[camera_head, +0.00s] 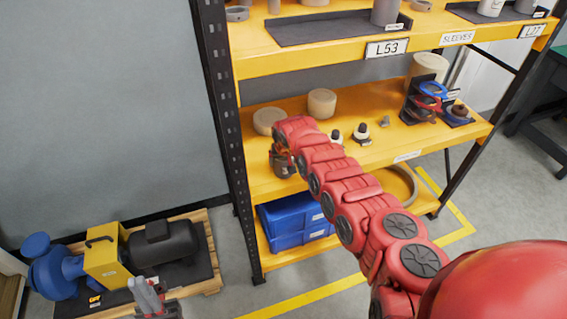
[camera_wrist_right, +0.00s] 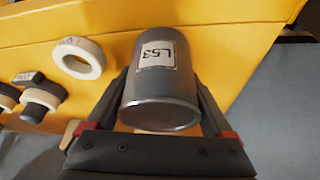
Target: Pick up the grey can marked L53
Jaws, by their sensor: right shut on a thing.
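The grey can marked L53 (camera_wrist_right: 160,80) fills the middle of the right wrist view. In the head view my right arm reaches to the middle shelf's left end, where the right gripper (camera_head: 284,157) is largely hidden by the arm. My left gripper (camera_head: 147,296) is at the lower left, in front of the pallet. Its grey fingers point up, and the gap between them is unclear.
The yellow shelf (camera_head: 378,110) holds beige rings and discs (camera_head: 322,103), small dark-topped parts (camera_head: 361,133) and a stand with blue and red rings (camera_head: 427,97). A black upright (camera_head: 222,110) is left of the arm. Blue bins (camera_head: 290,222) sit below. A motor pump (camera_head: 105,255) stands on a pallet.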

